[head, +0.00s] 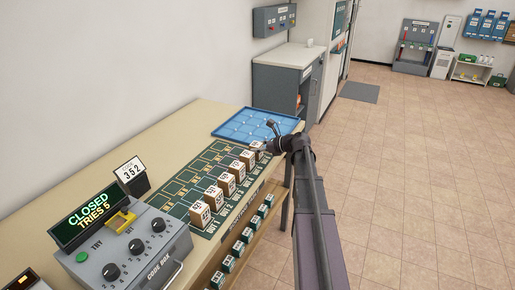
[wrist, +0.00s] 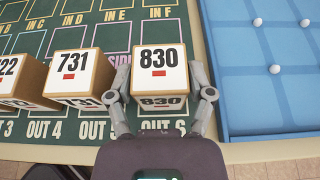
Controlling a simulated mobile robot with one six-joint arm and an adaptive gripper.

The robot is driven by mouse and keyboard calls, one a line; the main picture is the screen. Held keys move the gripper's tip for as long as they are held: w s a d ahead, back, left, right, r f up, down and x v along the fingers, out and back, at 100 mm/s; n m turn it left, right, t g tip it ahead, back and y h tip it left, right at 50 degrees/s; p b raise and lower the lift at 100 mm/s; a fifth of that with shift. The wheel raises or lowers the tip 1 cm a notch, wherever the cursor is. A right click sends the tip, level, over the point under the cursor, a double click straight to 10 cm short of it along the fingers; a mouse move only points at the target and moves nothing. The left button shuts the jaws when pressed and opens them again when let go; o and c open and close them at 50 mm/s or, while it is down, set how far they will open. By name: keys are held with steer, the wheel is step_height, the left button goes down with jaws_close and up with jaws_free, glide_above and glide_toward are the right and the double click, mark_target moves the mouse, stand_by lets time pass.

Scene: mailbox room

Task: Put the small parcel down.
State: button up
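The small parcel marked 830 (wrist: 159,58) is a brown box with a white top label and a red mark. It is upright at the OUT 6 cell of the green mat; I cannot tell whether its base touches the mat. My gripper (wrist: 160,88) has a finger close against each side of it, with no clear gap. In the head view my gripper (head: 265,140) is at the far right end of the parcel row, partly covering the parcel (head: 256,146).
Parcel 731 (wrist: 78,72) stands close on the left, with several more parcels along the row. A blue tray (wrist: 270,95) with small white balls lies to the right. A code box (head: 128,250) reading CLOSED, TRIES 5 and a 352 card (head: 129,170) stand nearer on the bench.

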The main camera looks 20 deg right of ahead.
steer(key=shift+o, duration=1)
steer(key=shift+r, duration=0.2)
steer(key=p+v, duration=0.5)
steer(key=v, duration=0.7)
